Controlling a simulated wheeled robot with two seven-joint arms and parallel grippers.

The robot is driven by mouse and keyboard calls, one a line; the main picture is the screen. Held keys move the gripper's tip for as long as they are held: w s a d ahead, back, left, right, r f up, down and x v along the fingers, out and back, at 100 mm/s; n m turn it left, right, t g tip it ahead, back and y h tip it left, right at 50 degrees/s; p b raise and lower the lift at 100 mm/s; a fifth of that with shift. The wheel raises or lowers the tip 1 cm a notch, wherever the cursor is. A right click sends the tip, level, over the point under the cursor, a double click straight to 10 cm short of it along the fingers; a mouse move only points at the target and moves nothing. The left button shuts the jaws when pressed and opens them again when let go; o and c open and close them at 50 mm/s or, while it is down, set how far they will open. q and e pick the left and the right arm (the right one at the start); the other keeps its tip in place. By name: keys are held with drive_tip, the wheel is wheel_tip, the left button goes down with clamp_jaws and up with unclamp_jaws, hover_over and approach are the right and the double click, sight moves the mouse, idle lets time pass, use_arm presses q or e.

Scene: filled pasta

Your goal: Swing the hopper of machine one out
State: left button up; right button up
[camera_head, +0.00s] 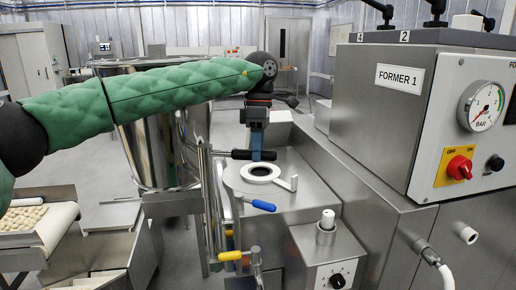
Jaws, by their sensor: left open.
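The hopper is a large steel vessel (150,155) left of the machine labelled FORMER 1 (375,105). My left arm in its green sleeve crosses in front of its upper part and hides some of it. A black handle (238,154) sticks out to the right of the hopper, above a steel plate with a white ring (260,172). My left gripper (257,154) points down at this handle, with its jaws open. A blue finger overlaps the handle's right part; I cannot tell whether they touch. My right gripper is out of view.
A blue-handled lever (262,205) and a yellow-handled lever (231,255) stick out near the plate. A knob box (328,262) stands in front. A conveyor with pasta (55,222) lies at left. The control panel has a gauge (481,106) and red switch (459,167).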

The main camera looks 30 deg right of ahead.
use_arm(q)
wheel_tip(320, 180, up, 8)
drive_tip(key=w+b, duration=0.1)
drive_tip(key=shift+w+d+f, duration=0.15)
drive_tip(key=shift+d+f, duration=0.05)
drive_tip(key=shift+d, duration=0.25)
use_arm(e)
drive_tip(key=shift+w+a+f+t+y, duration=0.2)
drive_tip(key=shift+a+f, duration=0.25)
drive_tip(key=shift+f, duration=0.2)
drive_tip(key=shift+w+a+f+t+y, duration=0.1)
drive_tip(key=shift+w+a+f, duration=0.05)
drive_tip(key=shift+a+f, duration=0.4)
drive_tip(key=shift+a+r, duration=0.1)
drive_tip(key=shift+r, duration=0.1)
